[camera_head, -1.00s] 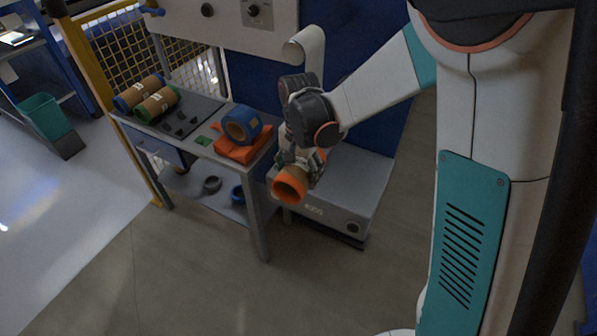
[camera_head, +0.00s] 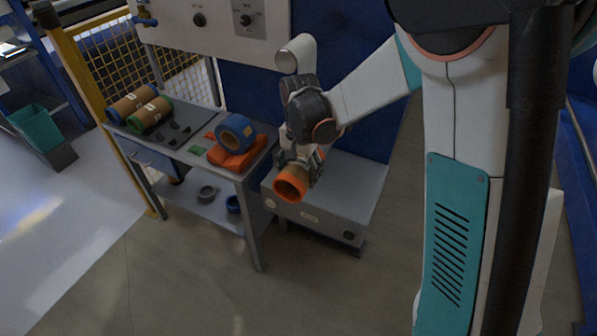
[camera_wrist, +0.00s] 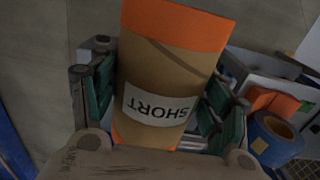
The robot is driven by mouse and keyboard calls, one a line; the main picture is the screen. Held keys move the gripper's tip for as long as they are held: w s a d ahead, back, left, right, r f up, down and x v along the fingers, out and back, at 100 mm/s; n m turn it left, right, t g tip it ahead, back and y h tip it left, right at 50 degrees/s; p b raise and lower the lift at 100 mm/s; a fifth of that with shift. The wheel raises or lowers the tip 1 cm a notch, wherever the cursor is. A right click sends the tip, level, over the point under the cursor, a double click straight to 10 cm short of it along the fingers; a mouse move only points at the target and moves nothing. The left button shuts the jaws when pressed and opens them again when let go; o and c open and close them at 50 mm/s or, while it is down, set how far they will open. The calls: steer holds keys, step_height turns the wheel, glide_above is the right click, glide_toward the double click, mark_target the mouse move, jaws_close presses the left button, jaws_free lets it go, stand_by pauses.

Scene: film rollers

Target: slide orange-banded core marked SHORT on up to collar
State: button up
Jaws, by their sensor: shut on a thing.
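The orange-banded core (camera_head: 292,182) is a brown tube with an orange end. My gripper (camera_head: 303,160) is shut on it and holds it in the air in front of the grey machine box, right of the table. In the wrist view the core (camera_wrist: 165,75) fills the middle between the green-padded fingers, its white label reading SHORT and upside down. Orange shows at both its ends.
The grey box (camera_head: 340,193) stands below my gripper. Floor in front is clear.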

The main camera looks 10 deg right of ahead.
steer(key=shift+w+d, duration=0.1)
steer(key=shift+w+d, duration=1)
steer(key=shift+w, duration=0.3)
steer(key=shift+w+d, duration=0.1)
steer(key=shift+w+d+b, duration=0.2)
steer(key=shift+w+d, duration=0.3)
steer(key=shift+w, duration=0.15)
steer(key=shift+w+d+b, duration=0.15)
steer(key=shift+w+d, duration=0.3)
steer(key=shift+w, duration=0.2)
steer(key=shift+d, duration=0.1)
steer(key=shift+w+d, duration=0.5)
steer(key=shift+w, duration=0.2)
steer(key=shift+w+d, duration=0.5)
steer(key=shift+w, duration=0.15)
steer(key=shift+w, duration=0.1)
steer(key=shift+w+d, duration=0.35)
